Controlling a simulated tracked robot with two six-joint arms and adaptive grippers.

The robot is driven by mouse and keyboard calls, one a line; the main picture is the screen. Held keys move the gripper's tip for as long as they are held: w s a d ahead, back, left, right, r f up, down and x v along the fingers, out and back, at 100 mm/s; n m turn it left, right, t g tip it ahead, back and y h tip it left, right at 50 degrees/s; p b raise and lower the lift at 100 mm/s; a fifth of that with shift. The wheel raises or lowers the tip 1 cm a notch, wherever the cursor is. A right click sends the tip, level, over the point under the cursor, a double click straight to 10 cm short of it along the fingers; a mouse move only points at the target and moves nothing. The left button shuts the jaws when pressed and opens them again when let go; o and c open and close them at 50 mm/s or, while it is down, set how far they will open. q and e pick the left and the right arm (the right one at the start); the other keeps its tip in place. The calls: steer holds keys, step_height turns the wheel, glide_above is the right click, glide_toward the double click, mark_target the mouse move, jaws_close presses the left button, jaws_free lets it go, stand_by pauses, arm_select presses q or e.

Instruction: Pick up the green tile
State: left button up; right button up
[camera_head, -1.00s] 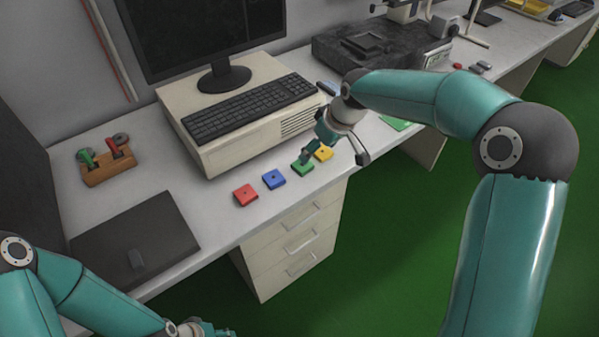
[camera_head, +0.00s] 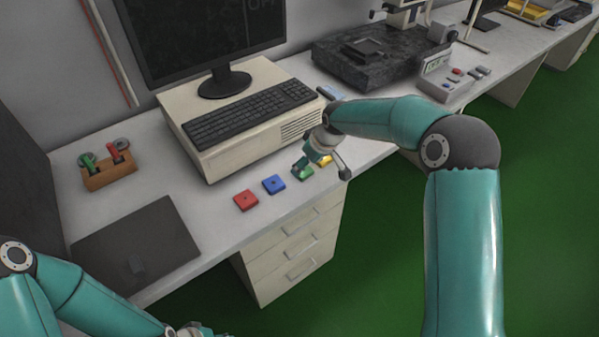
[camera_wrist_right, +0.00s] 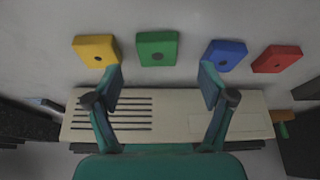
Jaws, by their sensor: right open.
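The green tile (camera_head: 303,174) lies flat on the desk between the blue tile (camera_head: 273,184) and the yellow tile (camera_head: 325,160), partly covered by my right gripper (camera_head: 321,170). In the right wrist view the green tile (camera_wrist_right: 157,49) is fully seen, with a dark round spot in its middle. There my right gripper (camera_wrist_right: 161,82) is open and empty. The green tile shows ahead of the gap between its fingers; contact is not seen. My left gripper (camera_head: 205,330) is cut off at the bottom edge of the head view, its fingers unclear.
A red tile (camera_head: 246,201) lies left of the blue one. A beige computer case (camera_head: 215,160) with a keyboard (camera_head: 250,110) stands close behind the tiles. A dark flat panel (camera_head: 135,250) lies at left. The desk's front edge is close to the tiles.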

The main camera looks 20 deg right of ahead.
mark_target(305, 172)
steer(key=x, duration=0.4)
steer(key=shift+w+d+f+p, duration=0.15)
steer(key=shift+f+p, duration=0.1)
steer(key=shift+p, duration=0.15)
steer(key=c, duration=1.2)
steer(key=shift+r, duration=0.1)
steer(key=shift+c, duration=0.2)
